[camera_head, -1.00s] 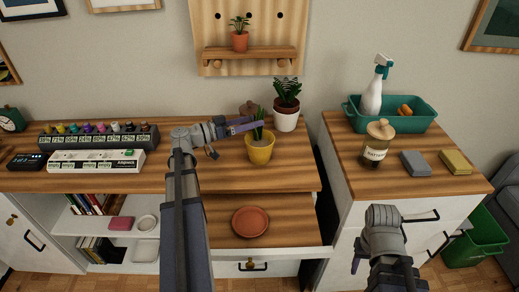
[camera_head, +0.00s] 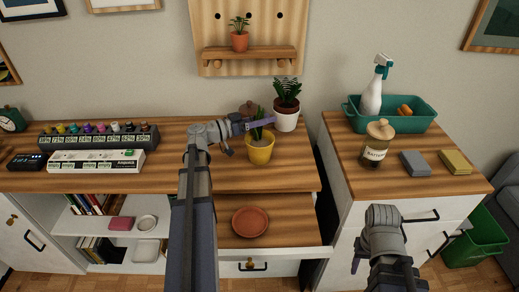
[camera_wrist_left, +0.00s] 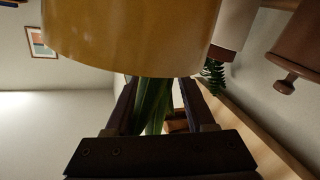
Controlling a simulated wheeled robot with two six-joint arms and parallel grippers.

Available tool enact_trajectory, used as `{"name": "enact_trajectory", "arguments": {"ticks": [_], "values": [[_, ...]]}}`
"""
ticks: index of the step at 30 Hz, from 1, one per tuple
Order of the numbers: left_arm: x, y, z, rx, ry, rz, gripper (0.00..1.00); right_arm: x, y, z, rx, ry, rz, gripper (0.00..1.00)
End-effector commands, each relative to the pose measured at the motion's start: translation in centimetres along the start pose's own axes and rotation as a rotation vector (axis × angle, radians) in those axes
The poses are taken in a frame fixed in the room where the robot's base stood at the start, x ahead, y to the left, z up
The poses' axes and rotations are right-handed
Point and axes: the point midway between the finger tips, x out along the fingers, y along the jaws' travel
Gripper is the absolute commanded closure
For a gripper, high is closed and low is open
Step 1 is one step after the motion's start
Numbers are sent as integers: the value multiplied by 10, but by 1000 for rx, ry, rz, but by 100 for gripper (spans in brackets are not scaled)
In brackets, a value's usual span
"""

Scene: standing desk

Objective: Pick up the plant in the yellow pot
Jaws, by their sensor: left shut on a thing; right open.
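The plant in the yellow pot (camera_head: 260,152) stands upright on the wooden desk, near its right front edge. Its green leaves rise above the rim. My left gripper (camera_head: 262,124) reaches in from the left and is shut on the leaves, above the pot. In the left wrist view, the leaves (camera_wrist_left: 152,105) sit between the two dark fingers, and the yellow pot (camera_wrist_left: 130,35) fills the top. My right gripper (camera_head: 357,264) hangs low in front of the right cabinet, open and away from the plant; most of it is hidden behind its arm.
A plant in a white pot (camera_head: 286,118) stands close behind the yellow pot, with a brown lidded pot (camera_head: 249,108) to its left. A terracotta saucer (camera_head: 250,222) lies on the lower pull-out board. A glass jar (camera_head: 376,145) stands on the right cabinet.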

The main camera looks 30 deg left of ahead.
Motion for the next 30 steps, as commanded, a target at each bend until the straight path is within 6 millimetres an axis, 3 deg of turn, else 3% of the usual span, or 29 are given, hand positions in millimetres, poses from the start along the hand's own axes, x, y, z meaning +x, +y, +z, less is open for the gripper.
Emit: {"name": "enact_trajectory", "arguments": {"ticks": [1, 12, 30], "values": [[0, 0, 0, 0, 0, 0, 60, 0, 0, 0, 0, 0, 0, 50], [0, 0, 0, 0, 0, -1, 100, 0, 0, 0, 0, 0, 0, 50], [0, 0, -1, -1, 2, 0, 100, 0, 0, 0, 0, 0, 0, 50]]}}
